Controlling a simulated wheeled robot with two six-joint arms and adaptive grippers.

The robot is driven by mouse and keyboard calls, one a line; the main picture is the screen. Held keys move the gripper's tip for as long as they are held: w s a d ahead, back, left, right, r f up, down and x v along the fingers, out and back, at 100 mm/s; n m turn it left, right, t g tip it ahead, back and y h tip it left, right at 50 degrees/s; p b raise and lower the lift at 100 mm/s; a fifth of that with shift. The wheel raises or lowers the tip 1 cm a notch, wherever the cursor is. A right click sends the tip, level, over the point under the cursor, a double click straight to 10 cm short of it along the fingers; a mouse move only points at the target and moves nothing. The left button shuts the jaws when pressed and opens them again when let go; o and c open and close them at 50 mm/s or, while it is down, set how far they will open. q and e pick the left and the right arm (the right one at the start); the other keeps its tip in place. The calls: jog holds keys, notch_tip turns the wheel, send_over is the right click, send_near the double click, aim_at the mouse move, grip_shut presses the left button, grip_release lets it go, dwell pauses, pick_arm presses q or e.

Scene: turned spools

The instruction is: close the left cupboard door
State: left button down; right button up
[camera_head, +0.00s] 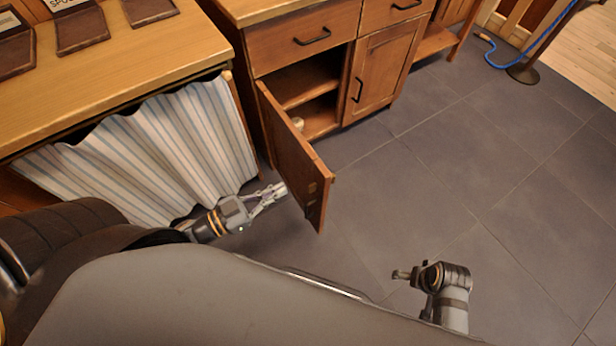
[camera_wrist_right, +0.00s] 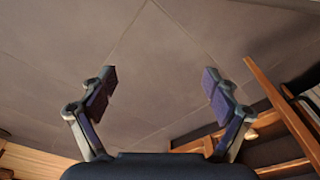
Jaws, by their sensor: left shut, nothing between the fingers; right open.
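The left cupboard door (camera_head: 294,158) is a brown wooden panel that stands wide open, swung out toward me from the cupboard (camera_head: 262,98). The compartment behind it shows a shelf (camera_head: 305,82). My left gripper (camera_head: 280,189) is shut and empty, with its tips close to the outer face of the door; I cannot tell whether they touch it. My right gripper (camera_head: 400,275) is over the floor to the right of the door. In the right wrist view my right gripper (camera_wrist_right: 162,90) is open, with nothing between its fingers.
The right cupboard door (camera_head: 378,70) is closed, with drawers (camera_head: 303,38) above. A striped curtain (camera_head: 165,150) hangs under a wooden counter (camera_head: 130,60) at the left. Grey tiled floor (camera_head: 460,170) is clear at the right. A post base (camera_head: 522,72) with a blue rope stands far right.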

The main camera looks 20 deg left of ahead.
aim_at(318, 170)
pick_arm(q)
jog(key=b+x, duration=0.2)
jog(key=x, duration=0.6)
jog(key=shift+b, duration=0.4)
jog(key=shift+w+d, duration=0.35)
jog(key=shift+w, duration=0.1)
pick_arm(e)
jog(key=shift+s+a+r+t+y, duration=0.15)
jog(key=shift+a+r, duration=0.15)
jog(key=shift+r, duration=0.3)
jog(key=shift+w+a+r+t+y, duration=0.1)
jog(key=shift+a+r, duration=0.25)
jog(key=shift+r, duration=0.2)
jog(key=shift+s+a+r+t+y, duration=0.15)
jog(key=shift+a+r, duration=0.15)
jog(key=shift+r, duration=0.3)
jog(key=shift+r, duration=0.1)
